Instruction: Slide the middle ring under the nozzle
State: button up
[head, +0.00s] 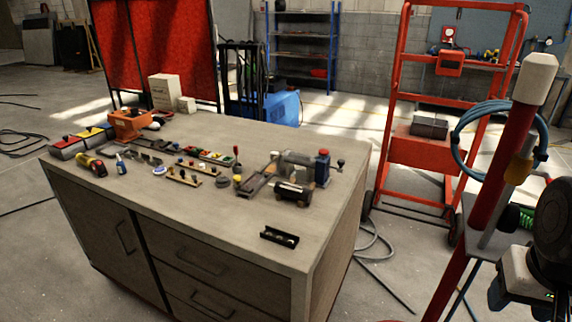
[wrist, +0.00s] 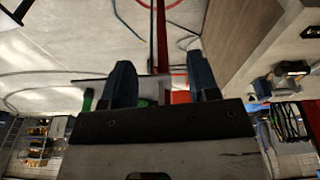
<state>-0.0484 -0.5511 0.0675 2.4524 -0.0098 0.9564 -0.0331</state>
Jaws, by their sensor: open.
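A small black holder (head: 268,236) lies near the bench's front right corner with small, pale, round pieces (head: 280,238) in it. They may be the rings, but they are too small to tell apart. A fixture (head: 300,170) with a clamp, a blue post with a red top and a black cylinder stands at the bench's right side. I cannot make out which part is the nozzle. In the wrist view my gripper (wrist: 162,80) has its two dark fingers apart with nothing between them. It is off the bench's right side, well away from the holder (wrist: 311,32).
The bench (head: 220,225) carries a row of small coloured parts, an orange vise (head: 129,124) and several hand tools at its left. A red hand truck (head: 415,150) stands behind right. A red post (head: 490,170) with a blue hose rises at the right. The bench's front is mostly clear.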

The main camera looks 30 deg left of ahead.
jog(key=w+a+r+n+g, duration=0.15)
jog(key=w+a+n, duration=0.25)
jog(key=w+a, duration=1.05)
jog(key=w+a+r+n, duration=0.3)
jog(key=w+a+n, duration=0.2)
jog(key=w+a, duration=0.95)
jog(key=w+a+f+n, duration=0.2)
jog(key=w+a+f, duration=0.15)
jog(key=a, duration=0.75)
jog(key=w+a+f+n, duration=0.2)
jog(key=w+a, duration=0.2)
jog(key=a, duration=0.7)
jog(key=a+f+n, duration=0.1)
jog(key=a+f, duration=0.2)
jog(key=a, duration=0.4)
jog(key=s+a+f+n, duration=0.1)
jog(key=a+f, duration=0.2)
jog(key=a, duration=0.5)
jog(key=a+f+n+g, duration=0.1)
jog(key=a+f+n, duration=0.1)
jog(key=a, duration=0.5)
jog(key=shift+s+a+f, duration=0.15)
jog(key=shift+f, duration=0.25)
jog(key=shift+s+a+f, duration=0.1)
jog(key=shift+f, duration=0.3)
jog(key=shift+s+a+f, duration=0.1)
jog(key=shift+a+f, duration=0.05)
jog(key=shift+a, duration=0.15)
jog(key=shift+f, duration=0.15)
